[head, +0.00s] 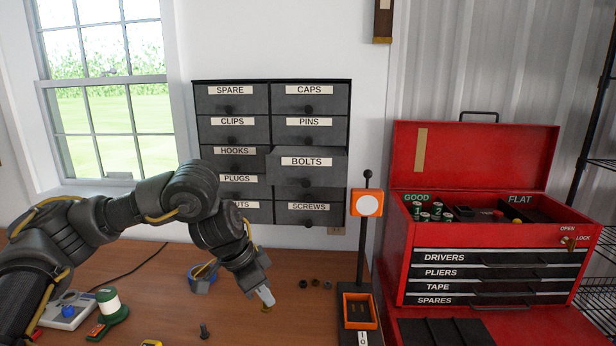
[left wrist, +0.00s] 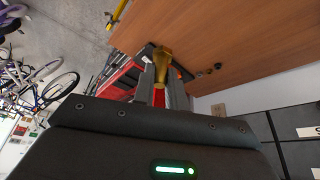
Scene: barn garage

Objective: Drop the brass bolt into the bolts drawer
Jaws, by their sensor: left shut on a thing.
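My left gripper (head: 264,294) points down over the wooden bench, in front of the drawer cabinet. It is shut on the brass bolt (head: 266,308), whose end shows just below the fingertips. The brass bolt (left wrist: 162,62) also shows between the fingers in the left wrist view. The bolts drawer (head: 306,173) is in the right column of the dark cabinet and stands out from the drawers around it. Its inside is hidden from this height. My right gripper is not in view.
An orange-topped stand (head: 364,202) with an orange tray rises right of the cabinet. A red toolbox (head: 400,255) stands at the right.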

